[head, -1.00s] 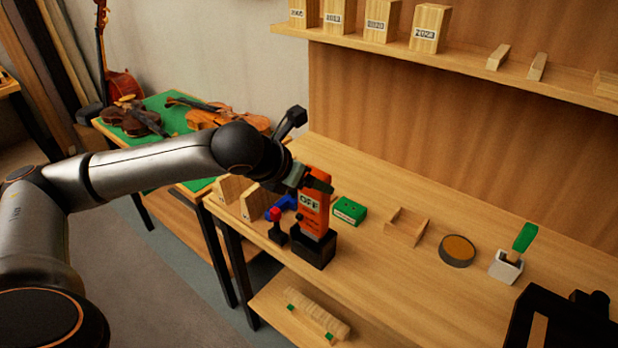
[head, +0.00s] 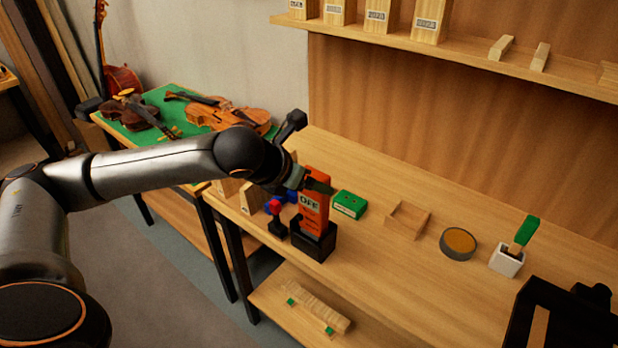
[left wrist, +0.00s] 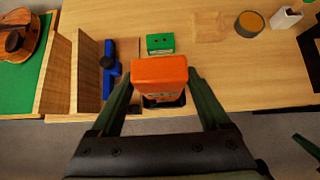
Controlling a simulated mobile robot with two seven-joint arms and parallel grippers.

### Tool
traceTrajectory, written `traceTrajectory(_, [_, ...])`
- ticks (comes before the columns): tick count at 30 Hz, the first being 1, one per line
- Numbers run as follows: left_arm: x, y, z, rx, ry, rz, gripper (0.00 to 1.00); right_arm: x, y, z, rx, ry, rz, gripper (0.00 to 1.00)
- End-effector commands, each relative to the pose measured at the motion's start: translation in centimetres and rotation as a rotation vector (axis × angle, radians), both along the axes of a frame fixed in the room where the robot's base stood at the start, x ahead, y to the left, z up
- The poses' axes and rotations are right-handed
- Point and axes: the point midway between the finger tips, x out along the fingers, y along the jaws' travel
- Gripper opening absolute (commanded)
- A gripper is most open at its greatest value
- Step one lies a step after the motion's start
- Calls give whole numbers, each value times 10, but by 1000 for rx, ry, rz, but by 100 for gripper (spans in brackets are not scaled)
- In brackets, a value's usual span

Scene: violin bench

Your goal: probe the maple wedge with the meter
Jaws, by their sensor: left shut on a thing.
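The orange meter (head: 314,212) stands upright with its face reading OFF, its lower end at the black holder (head: 315,246) near the bench's front edge. My left gripper (head: 316,184) is shut on the meter's upper part. In the left wrist view the meter's orange top (left wrist: 159,70) sits between the two fingers. Pale wooden blocks with labels, such as this one (head: 431,20), stand on the upper shelf; I cannot tell which piece is the maple wedge. A dark green piece at the left wrist view's right edge looks like part of my right gripper (left wrist: 306,148).
Further right are a wooden tray (head: 408,219), a round tin (head: 458,243), a white cup (head: 506,262) and a black frame (head: 540,300). Bench space behind these is clear.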

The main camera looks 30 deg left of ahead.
Motion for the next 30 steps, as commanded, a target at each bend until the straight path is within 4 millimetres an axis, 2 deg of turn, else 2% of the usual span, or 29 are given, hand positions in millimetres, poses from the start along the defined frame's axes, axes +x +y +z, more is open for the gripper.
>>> traceTrajectory(25, [0, 0, -26, -1, 0, -1, 7, 0, 0, -10, 0, 0, 0, 0])
traceTrajectory(26, [0, 0, -26, -1, -1, -1, 81, 0, 0, -10, 0, 0, 0, 0])
traceTrajectory(30, [0, 0, -25, -1, -1, -1, 97, 0, 0, -10, 0, 0, 0, 0])
